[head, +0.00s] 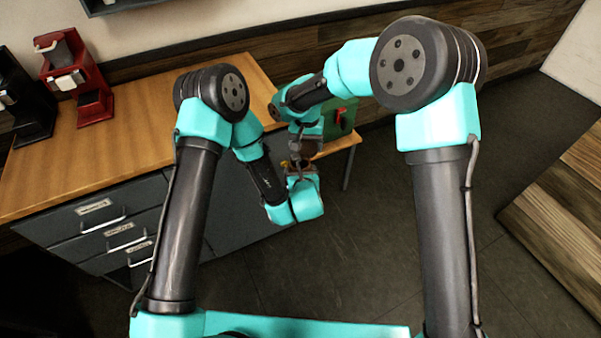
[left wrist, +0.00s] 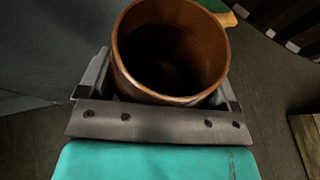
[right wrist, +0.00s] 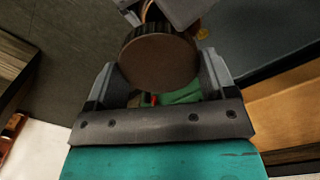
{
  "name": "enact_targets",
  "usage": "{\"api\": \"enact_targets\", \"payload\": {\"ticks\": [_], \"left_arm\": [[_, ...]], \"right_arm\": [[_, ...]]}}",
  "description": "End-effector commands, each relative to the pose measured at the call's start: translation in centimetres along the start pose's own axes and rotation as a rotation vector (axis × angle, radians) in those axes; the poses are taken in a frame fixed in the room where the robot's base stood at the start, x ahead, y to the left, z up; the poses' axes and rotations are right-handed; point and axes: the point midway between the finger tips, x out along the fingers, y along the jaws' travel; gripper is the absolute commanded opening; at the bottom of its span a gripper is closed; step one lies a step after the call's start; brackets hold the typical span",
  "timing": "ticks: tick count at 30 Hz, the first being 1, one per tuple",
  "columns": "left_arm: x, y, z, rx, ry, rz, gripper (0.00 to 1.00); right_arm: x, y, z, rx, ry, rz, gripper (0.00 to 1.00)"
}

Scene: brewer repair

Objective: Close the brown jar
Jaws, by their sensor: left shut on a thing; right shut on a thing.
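The brown jar (left wrist: 170,50) is held between the fingers of my left gripper (left wrist: 165,95). Its open mouth faces the left wrist camera and its inside looks dark and empty. A round brown lid (right wrist: 158,58) is held between the fingers of my right gripper (right wrist: 158,78). In the right wrist view, part of the jar (right wrist: 152,13) shows just beyond the lid. In the head view, my right gripper (head: 297,142) is just above my left gripper (head: 302,174), close together off the counter's right end. Lid and jar are small and partly hidden there.
A wooden counter (head: 120,140) with grey drawers (head: 110,228) stands at left. A red machine (head: 76,78) and a black one (head: 22,100) stand on it. A green item (head: 345,112) with a red part is behind my right gripper. The floor (head: 380,240) is clear.

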Motion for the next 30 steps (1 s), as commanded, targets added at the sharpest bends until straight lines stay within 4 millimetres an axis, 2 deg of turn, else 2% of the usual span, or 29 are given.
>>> {"api": "enact_targets", "payload": {"ticks": [1, 6, 17, 23, 24, 30], "left_arm": [[0.0, 0.0, 0.1, 0.0, -0.002, 0.0, 0.36], [0.0, 0.0, 0.1, 0.0, -0.002, 0.0, 0.36], [0.0, -0.1, 0.0, 0.001, -0.001, -0.001, 0.36], [0.1, -0.1, 0.1, 0.0, -0.003, -0.001, 0.36], [0.1, -0.1, 0.2, 0.0, -0.004, 0.0, 0.36], [0.1, 0.0, 0.2, -0.001, -0.004, 0.0, 0.36]], "right_arm": [[-0.6, -0.7, 0.3, -0.003, 0.002, -0.001, 0.55], [-1.3, -1.6, 0.8, -0.004, 0.0, 0.0, 0.55], [-1.2, -1.8, 0.9, -0.005, -0.002, 0.0, 0.55], [-0.1, -1.7, 1.0, -0.005, -0.005, 0.002, 0.56], [0.3, -1.7, 1.0, -0.005, -0.006, 0.003, 0.52], [1.9, -1.6, 0.9, -0.004, -0.004, 0.002, 0.51]]}}
